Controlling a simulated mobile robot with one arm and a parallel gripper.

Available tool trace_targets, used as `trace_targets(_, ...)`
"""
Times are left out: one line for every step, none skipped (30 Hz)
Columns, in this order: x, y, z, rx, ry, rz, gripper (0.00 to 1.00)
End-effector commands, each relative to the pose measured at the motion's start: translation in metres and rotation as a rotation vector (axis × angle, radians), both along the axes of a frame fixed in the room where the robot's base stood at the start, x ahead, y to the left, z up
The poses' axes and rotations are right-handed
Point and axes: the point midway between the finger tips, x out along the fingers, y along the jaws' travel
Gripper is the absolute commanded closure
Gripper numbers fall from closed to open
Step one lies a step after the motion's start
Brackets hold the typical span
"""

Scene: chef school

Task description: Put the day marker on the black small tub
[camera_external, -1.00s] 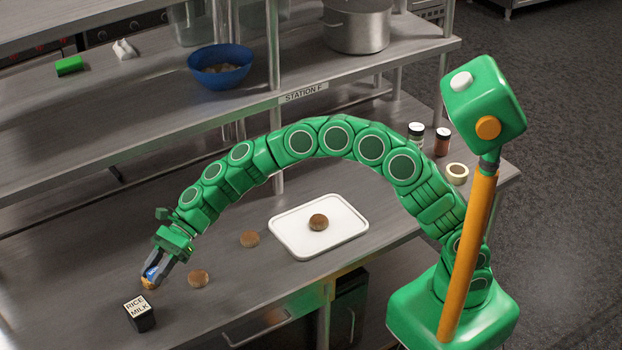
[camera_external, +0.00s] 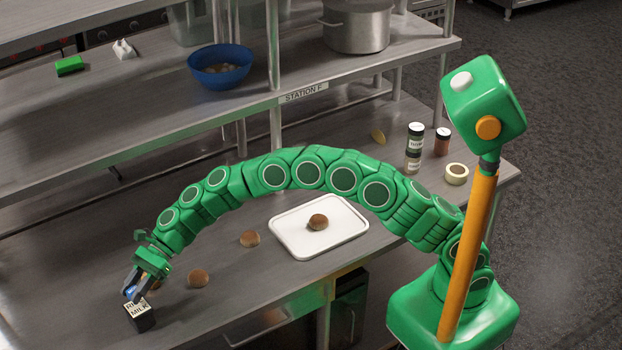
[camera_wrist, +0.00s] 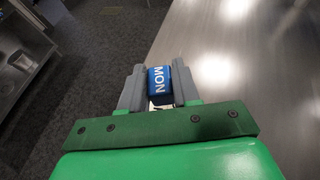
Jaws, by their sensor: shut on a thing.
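The day marker is a blue block with white "MON" lettering, seen in the wrist view (camera_wrist: 158,77) between my two grey fingers. My gripper (camera_external: 134,291) is shut on it, and only a little blue of the marker shows in the external view (camera_external: 131,290). The black small tub (camera_external: 143,323) has a white lid label reading "RICE MILK" and stands upright near the bench's front edge at lower left. The gripper and marker are at the tub's top and cover part of its label. I cannot tell whether the marker touches the lid.
Buns lie on the bench (camera_external: 198,278) right of the tub, and one is on a white tray (camera_external: 285,243). Jars (camera_external: 414,148) and a tape roll (camera_external: 456,174) stand at the bench's right end. A blue bowl (camera_external: 220,83) is on the shelf above.

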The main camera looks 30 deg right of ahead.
Motion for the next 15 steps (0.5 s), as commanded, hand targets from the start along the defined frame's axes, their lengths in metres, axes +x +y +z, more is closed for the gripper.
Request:
trace_targets(0.000, 0.001, -0.001, 0.000, 0.000, 0.000, 0.98)
trace_targets(0.000, 0.001, -0.002, 0.000, 0.000, 0.000, 0.98)
trace_targets(0.001, 0.002, -0.003, 0.000, 0.000, 0.000, 0.98)
trace_targets(0.001, 0.003, -0.005, -0.001, 0.000, 0.001, 0.98)
trace_targets(0.001, 0.004, -0.007, -0.001, 0.000, 0.001, 0.98)
trace_targets(0.000, 0.004, -0.012, -0.001, 0.002, 0.001, 0.98)
trace_targets(0.000, 0.004, -0.016, 0.000, 0.003, 0.001, 0.98)
trace_targets(0.000, 0.004, -0.020, -0.001, 0.002, 0.001, 0.98)
trace_targets(0.000, 0.004, -0.025, -0.001, 0.002, 0.001, 0.98)
trace_targets(0.000, 0.004, -0.028, -0.001, 0.002, 0.002, 0.98)
trace_targets(0.000, 0.004, -0.031, -0.001, 0.002, 0.001, 0.98)
trace_targets(0.001, 0.003, -0.033, 0.001, 0.001, 0.001, 0.98)
trace_targets(0.001, 0.003, -0.034, 0.001, 0.001, 0.001, 0.98)
trace_targets(0.001, 0.003, -0.035, 0.001, 0.001, 0.001, 0.98)
trace_targets(0.001, 0.003, -0.035, 0.001, 0.001, 0.001, 0.98)
